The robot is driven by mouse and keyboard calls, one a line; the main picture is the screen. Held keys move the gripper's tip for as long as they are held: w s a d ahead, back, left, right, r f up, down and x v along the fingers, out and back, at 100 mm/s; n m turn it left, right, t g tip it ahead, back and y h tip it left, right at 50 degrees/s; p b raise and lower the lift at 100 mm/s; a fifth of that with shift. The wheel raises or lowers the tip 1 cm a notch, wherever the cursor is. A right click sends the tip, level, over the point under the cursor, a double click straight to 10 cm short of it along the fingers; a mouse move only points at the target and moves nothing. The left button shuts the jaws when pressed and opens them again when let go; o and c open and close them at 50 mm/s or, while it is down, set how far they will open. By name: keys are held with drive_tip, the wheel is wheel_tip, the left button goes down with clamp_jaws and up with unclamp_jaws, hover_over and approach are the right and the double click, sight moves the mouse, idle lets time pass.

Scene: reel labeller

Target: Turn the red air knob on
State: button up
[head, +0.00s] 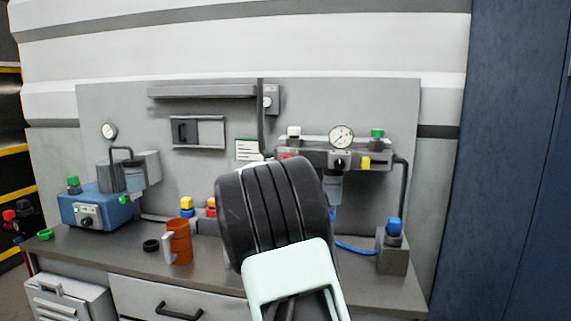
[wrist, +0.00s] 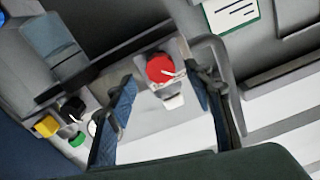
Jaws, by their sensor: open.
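The red air knob (wrist: 160,68) shows in the wrist view as a round red face with a small white mark, on a light grey block. My gripper (wrist: 163,86) is open, with one dark finger on each side of the knob in the picture. I cannot tell how far the fingertips are from it, but no contact shows. In the head view a bit of red, likely the knob (head: 289,154), shows at the left end of the grey air unit (head: 310,158). My dark arm link hides most of the gripper there.
A round gauge (head: 341,136), a green-capped part (head: 377,134) and a yellow part (head: 366,162) sit on the air unit. A blue-capped block (head: 393,241) stands on the bench at right. An orange mug (head: 179,240) and a blue box (head: 95,208) stand at left.

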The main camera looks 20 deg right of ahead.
drive_tip(key=shift+x, duration=2.1)
drive_tip(key=shift+c, duration=0.4)
drive_tip(key=c, duration=1.1)
drive_tip(key=shift+m, duration=0.3)
drive_tip(key=shift+m+b, duration=3.7)
drive_tip(key=shift+m, duration=4.9)
